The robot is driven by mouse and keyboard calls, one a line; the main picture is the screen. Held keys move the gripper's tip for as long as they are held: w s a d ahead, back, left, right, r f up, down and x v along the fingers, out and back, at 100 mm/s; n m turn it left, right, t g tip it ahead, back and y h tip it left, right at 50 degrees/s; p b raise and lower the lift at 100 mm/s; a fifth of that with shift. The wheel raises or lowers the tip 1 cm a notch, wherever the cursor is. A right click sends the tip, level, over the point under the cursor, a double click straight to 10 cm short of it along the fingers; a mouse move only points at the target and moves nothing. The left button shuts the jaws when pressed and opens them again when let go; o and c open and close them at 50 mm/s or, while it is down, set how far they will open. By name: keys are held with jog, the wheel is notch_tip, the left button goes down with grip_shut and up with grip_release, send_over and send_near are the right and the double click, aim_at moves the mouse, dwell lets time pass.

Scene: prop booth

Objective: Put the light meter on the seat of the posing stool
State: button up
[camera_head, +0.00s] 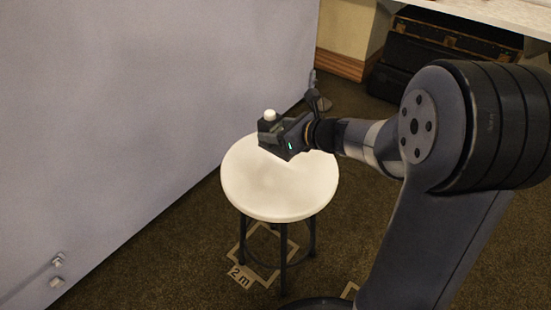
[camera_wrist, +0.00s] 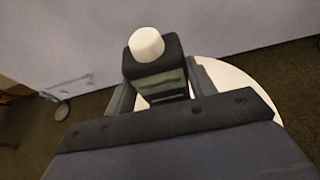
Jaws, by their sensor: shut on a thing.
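The light meter (camera_wrist: 158,78) is a small dark block with a greenish face and a white dome on top. My gripper (camera_head: 277,136) is shut on it, and the dome points up. In the head view the light meter (camera_head: 269,122) shows over the far part of the posing stool's round white seat (camera_head: 270,190). I cannot tell how large the gap between meter and seat is. In the wrist view the seat (camera_wrist: 245,88) shows behind and to the right of the gripper, partly hidden by it.
A large pale panel (camera_head: 140,100) stands left of the stool, close to the seat. Dark cases (camera_head: 440,50) sit under a pale tabletop (camera_head: 500,12) at the back right. The front part of the seat is bare.

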aim_at(276, 149)
jog(key=shift+f+b, duration=1.3)
jog(key=shift+f, duration=1.85)
jog(key=shift+f, duration=0.1)
jog(key=shift+f, duration=0.15)
jog(key=o, duration=1.2)
jog(key=shift+o, duration=0.2)
